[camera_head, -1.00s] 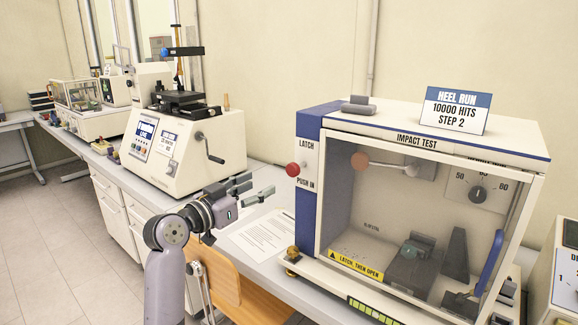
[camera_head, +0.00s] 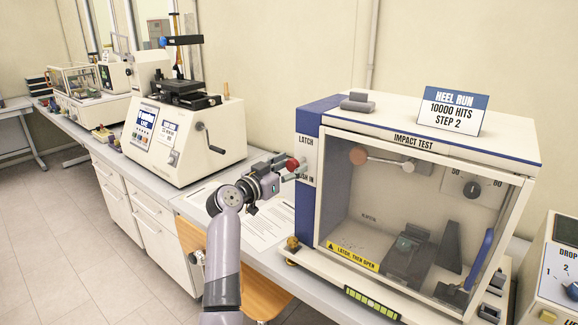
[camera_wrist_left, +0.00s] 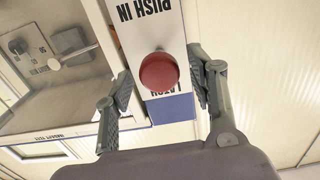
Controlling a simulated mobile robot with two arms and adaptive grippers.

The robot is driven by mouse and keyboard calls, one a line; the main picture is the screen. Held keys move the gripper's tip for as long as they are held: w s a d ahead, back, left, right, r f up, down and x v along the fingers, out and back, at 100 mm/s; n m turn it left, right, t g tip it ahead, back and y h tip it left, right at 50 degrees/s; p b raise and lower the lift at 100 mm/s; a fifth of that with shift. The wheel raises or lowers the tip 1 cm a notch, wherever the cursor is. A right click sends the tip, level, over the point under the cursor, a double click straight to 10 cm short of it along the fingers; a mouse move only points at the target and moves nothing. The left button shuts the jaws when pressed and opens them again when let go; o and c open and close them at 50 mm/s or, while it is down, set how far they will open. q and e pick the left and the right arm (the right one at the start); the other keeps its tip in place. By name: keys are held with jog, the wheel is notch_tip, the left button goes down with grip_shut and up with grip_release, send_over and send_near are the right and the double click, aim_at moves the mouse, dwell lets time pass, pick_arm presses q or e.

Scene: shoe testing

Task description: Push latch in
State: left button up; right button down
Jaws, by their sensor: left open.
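The latch is a round red knob (camera_head: 292,165) on the left front panel of the impact test machine (camera_head: 336,140), between the words LATCH and PUSH IN. In the left wrist view the red knob (camera_wrist_left: 159,71) lies between the two spread fingers, a little above the line of the palm. My left gripper (camera_head: 284,166) is open at the knob, with a finger on either side of it in the wrist view. I cannot tell whether it touches the knob. My right gripper is not in view.
The machine's clear door has a blue handle (camera_head: 483,258) and a yellow LATCH, THEN OPEN label (camera_head: 352,256). A paper sheet (camera_head: 262,226) lies on the bench below my left arm. Another machine with a crank (camera_head: 211,139) stands to the left. A wooden chair (camera_head: 262,293) stands in front.

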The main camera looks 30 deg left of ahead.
pick_arm(q)
jog(key=shift+c, duration=0.2)
grip_shut()
dwell(0.3)
